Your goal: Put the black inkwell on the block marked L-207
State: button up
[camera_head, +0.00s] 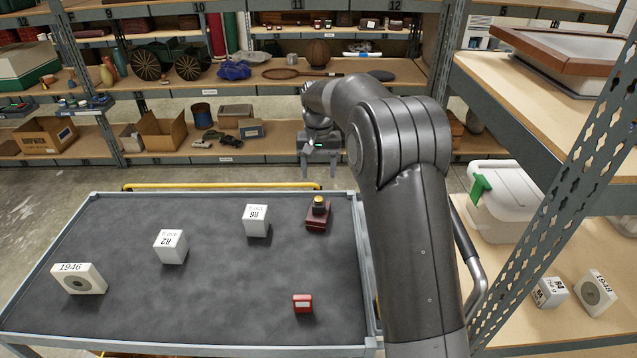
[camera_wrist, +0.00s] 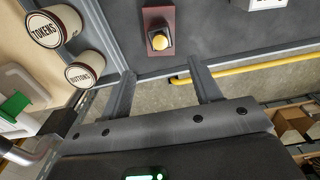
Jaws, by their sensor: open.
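A small dark object with a rounded yellow top (camera_head: 319,204), likely the black inkwell, stands upright on a dark red block (camera_head: 317,222) at the back right of the grey cart top. In the wrist view its yellow top (camera_wrist: 159,41) shows over the red-brown block (camera_wrist: 159,14). I can read no L-207 mark on any block. My gripper (camera_head: 319,172) is open and empty, pointing down beyond the cart's back edge, apart from the dark object. Its fingers also show in the wrist view (camera_wrist: 164,72).
White blocks marked 96 (camera_head: 256,221) and 82 (camera_head: 170,247), a white piece marked 1946 (camera_head: 80,279) and a small red box (camera_head: 302,304) stand on the cart. A yellow rail (camera_head: 222,186) runs behind it.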

jog(key=s+d+r+t, duration=0.1)
jog(key=s+d+r, duration=0.5)
jog(key=s, duration=0.4)
jog(key=s+d+r+t, duration=0.2)
jog(key=s+d+r, duration=0.1)
jog(key=s+r, duration=0.55)
jog(key=s+d+f+t, duration=0.1)
jog(key=s+d+f, duration=0.1)
jog(key=s, duration=0.8)
jog(key=s+d+f+t, duration=0.1)
jog(key=s+d+f, duration=0.1)
jog(key=s, duration=0.9)
jog(key=shift+s+d+t, duration=0.25)
jog(key=shift+d+t, duration=0.05)
jog(key=shift+d, duration=0.2)
